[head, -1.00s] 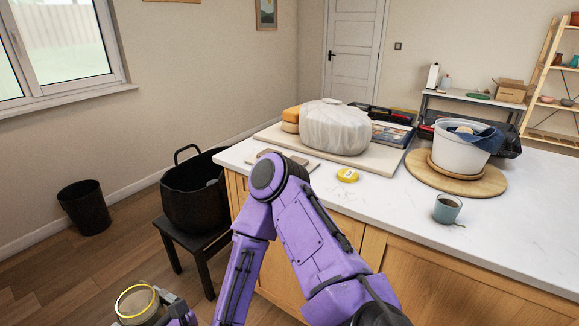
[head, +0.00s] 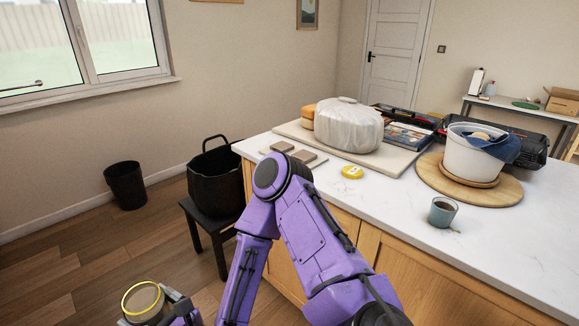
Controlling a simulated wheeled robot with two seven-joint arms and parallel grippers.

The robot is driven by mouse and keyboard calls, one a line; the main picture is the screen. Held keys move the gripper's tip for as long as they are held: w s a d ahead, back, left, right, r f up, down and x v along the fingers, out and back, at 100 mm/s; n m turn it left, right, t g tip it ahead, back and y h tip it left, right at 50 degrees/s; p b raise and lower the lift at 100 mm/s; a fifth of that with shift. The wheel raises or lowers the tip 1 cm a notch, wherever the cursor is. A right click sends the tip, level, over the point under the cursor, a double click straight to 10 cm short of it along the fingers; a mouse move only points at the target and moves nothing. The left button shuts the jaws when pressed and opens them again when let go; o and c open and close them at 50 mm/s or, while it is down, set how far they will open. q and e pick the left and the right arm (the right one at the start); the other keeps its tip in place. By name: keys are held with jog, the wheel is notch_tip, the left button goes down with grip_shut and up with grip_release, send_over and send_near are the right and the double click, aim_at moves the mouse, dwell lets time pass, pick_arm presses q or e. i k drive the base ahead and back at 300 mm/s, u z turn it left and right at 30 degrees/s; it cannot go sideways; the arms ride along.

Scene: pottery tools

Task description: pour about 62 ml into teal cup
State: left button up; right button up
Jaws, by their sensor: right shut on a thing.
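The teal cup (head: 441,213) stands upright on the right part of the white worktop, near its front edge. My right arm reaches across the view and bends down to the lower left. My right gripper (head: 166,308) is low at the bottom edge, shut on a round container with a yellow rim (head: 143,317), and is partly cut off by the frame. The container is held over the floor, well left of and apart from the teal cup. Its contents look brownish, but I cannot tell the level. My left gripper is not in view.
On the worktop (head: 400,242) are a wrapped white lump (head: 348,127), a yellow round item (head: 352,172) and a white bucket (head: 470,158) on a round wooden board (head: 432,177). A black tub (head: 216,180) sits on a dark stool (head: 208,222). A black bin (head: 126,186) stands on the floor.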

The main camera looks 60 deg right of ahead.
aim_at(440, 218)
jog(key=k, duration=0.45)
jog(key=z, duration=1.7)
